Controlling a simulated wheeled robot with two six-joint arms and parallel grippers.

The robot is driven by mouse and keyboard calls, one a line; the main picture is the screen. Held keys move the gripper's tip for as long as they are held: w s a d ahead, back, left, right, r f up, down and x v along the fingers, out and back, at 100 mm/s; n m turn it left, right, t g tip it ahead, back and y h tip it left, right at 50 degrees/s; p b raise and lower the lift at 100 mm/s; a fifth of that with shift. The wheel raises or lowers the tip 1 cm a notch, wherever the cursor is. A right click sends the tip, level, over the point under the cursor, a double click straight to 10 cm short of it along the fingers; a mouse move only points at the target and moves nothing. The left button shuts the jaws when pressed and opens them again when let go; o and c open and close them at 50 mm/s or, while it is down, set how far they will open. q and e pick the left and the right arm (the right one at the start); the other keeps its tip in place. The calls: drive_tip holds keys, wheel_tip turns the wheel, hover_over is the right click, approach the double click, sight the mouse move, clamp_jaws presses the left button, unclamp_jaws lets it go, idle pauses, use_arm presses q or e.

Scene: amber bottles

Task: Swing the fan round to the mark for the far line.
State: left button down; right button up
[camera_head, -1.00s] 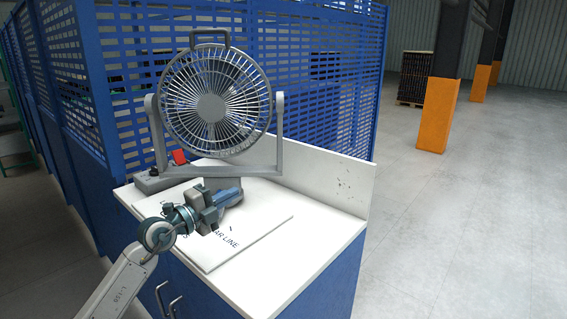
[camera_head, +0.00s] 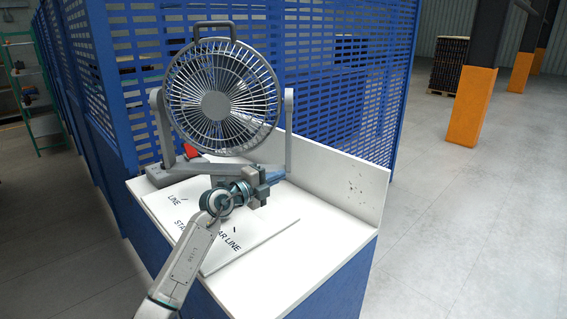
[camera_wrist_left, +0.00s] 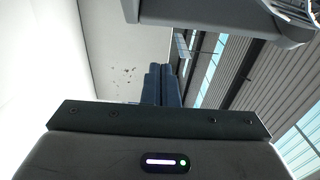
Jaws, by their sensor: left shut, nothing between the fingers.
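The grey desk fan (camera_head: 222,97) stands upright at the back of the white worktop, its round cage facing me. In front lies a white board (camera_head: 262,232) with black marks and lettering; "FAR LINE" is partly readable, and my left arm covers some of the rest. My left gripper (camera_head: 277,177) is shut and empty, in front of the right end of the fan's base; I cannot tell if it touches. In the left wrist view, the shut fingers (camera_wrist_left: 161,85) point ahead, with a grey fan part (camera_wrist_left: 205,15) above.
A low white back panel (camera_head: 340,180) with dark specks edges the worktop at right. A blue slatted fence (camera_head: 350,80) stands behind the fan. The worktop's front right (camera_head: 310,250) is clear. Orange-based pillars (camera_head: 471,107) stand far off.

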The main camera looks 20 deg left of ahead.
use_arm(q)
drive_tip(key=w, duration=0.2)
drive_tip(key=w+p, duration=0.1)
drive_tip(key=w, duration=0.2)
drive_tip(key=shift+w+a+p, duration=0.3)
drive_tip(key=shift+a+p, duration=0.05)
